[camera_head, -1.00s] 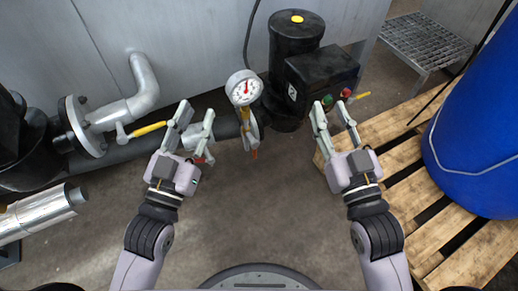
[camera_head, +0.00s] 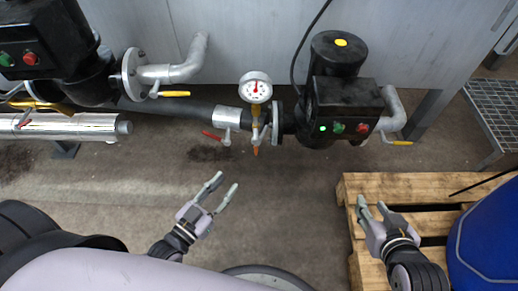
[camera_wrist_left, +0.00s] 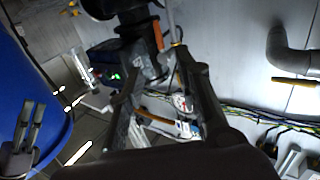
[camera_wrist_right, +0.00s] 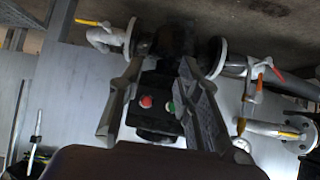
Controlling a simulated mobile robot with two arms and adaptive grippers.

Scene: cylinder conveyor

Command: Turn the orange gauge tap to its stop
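The orange gauge tap (camera_head: 256,151) shows in the head view as a small orange handle hanging below the round white pressure gauge (camera_head: 256,88), beside a pipe flange. My left gripper (camera_head: 226,184) is open and empty, below and left of the tap in the picture, clearly apart from it. My right gripper (camera_head: 371,204) is open and empty, far right of the tap, over the pallet's edge. Both wrist views show spread fingers with nothing held. In the left wrist view I cannot tell for certain which orange part is the tap.
A black pump (camera_head: 341,100) with green and red buttons stands right of the gauge. A red-handled valve (camera_head: 215,136) sits on the pipe to its left. A wooden pallet (camera_head: 400,189) and a blue barrel (camera_head: 490,250) fill the right. The floor below the pipe is clear.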

